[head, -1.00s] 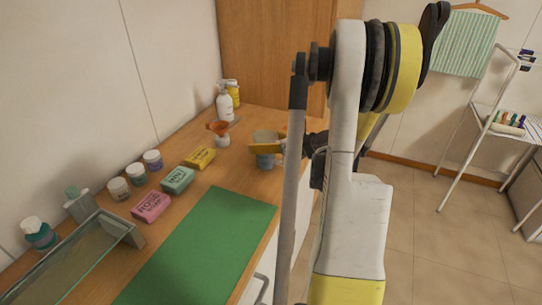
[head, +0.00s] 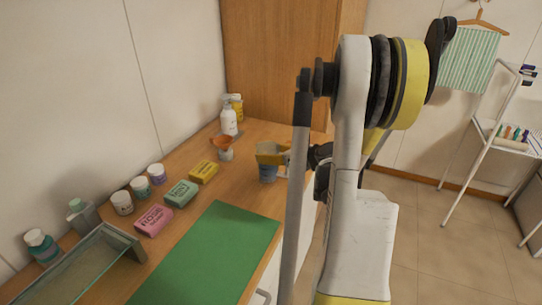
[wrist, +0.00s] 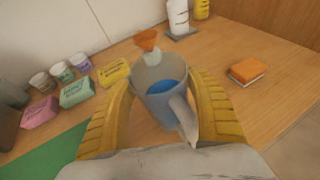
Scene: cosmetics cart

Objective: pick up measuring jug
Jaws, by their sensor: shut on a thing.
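The measuring jug (wrist: 155,102) is a translucent grey-blue cup with a pale handle on its near right side and blue inside at the bottom. My gripper (wrist: 162,100) has its two yellow ribbed fingers around the jug, one on each side, shut on it. In the head view my gripper (head: 271,153) covers the jug's upper part, and the jug's lower part (head: 267,174) shows beneath the fingers. The jug is upright over the wooden counter near its right edge. I cannot tell whether its base touches the counter.
An orange sponge (wrist: 248,71) lies right of the jug. A white cup with an orange funnel (wrist: 149,45) stands behind it. A green mat (head: 205,255) lies in front.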

